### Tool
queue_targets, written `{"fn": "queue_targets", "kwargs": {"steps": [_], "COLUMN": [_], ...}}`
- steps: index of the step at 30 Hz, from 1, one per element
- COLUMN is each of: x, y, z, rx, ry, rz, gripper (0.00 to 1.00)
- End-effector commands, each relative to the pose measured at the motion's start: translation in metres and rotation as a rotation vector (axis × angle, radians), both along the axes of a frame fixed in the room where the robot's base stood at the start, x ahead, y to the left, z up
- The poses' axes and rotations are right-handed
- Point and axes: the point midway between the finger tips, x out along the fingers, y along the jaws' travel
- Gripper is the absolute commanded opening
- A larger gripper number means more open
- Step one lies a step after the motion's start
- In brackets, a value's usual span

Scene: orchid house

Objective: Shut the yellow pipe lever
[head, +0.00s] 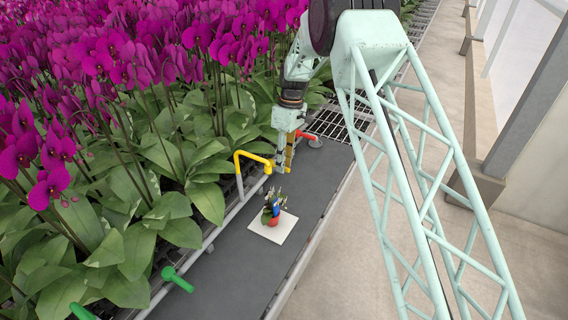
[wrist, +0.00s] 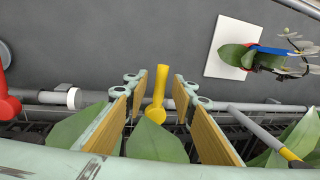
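The yellow pipe lever (wrist: 158,92) stands between my gripper's fingers in the wrist view, sticking out across the line of the grey pipe. In the head view its yellow end (head: 268,168) shows just left of my gripper (head: 284,168), at the bed's edge. My gripper (wrist: 157,82) is open, with a tan-padded finger on each side of the lever. Gaps show between the lever and both fingers.
A yellow-topped riser pipe (head: 240,176) stands left of my gripper. A red lever (head: 308,136) is behind; a green lever (head: 176,279) is nearer. A potted plant (head: 272,212) stands on a white mat (head: 262,233). Dense orchids fill the left. The grey bench top is otherwise mostly clear.

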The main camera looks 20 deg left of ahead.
Motion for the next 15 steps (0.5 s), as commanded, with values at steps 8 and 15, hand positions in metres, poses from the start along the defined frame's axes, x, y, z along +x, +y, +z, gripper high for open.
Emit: {"fn": "queue_targets", "kwargs": {"steps": [8,15], "x": [0.002,0.007], "y": [0.000,-0.001], "z": [0.010,0.034], "rx": [0.001,0.001], "ry": [0.000,0.000], "rz": [0.000,0.000], "gripper": [0.24,0.24]}}
